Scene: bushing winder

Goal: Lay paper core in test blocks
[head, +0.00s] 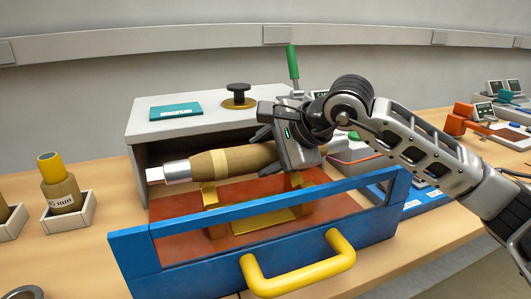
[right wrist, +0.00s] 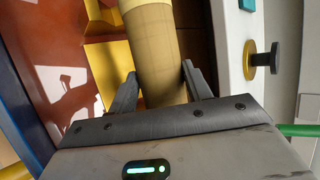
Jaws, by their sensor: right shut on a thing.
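The paper core (head: 230,161) is a tan tapered cylinder with a silver metal end at the left. It lies about level, lengthwise above the yellow test blocks (head: 209,194) on the red-brown drawer floor. Whether it rests in the blocks or hangs just above them, I cannot tell. My right gripper (head: 266,152) is shut on the core near its right part, which the gripper partly hides. In the right wrist view the core (right wrist: 158,45) passes between the two dark fingers. My left gripper is not in view.
The blue drawer front (head: 190,253) with a yellow handle (head: 300,275) stands before the blocks. The grey cabinet (head: 200,125) rises behind, with a teal pad and a dark knob on top. A brown bushing (head: 60,187) stands in a holder at the left.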

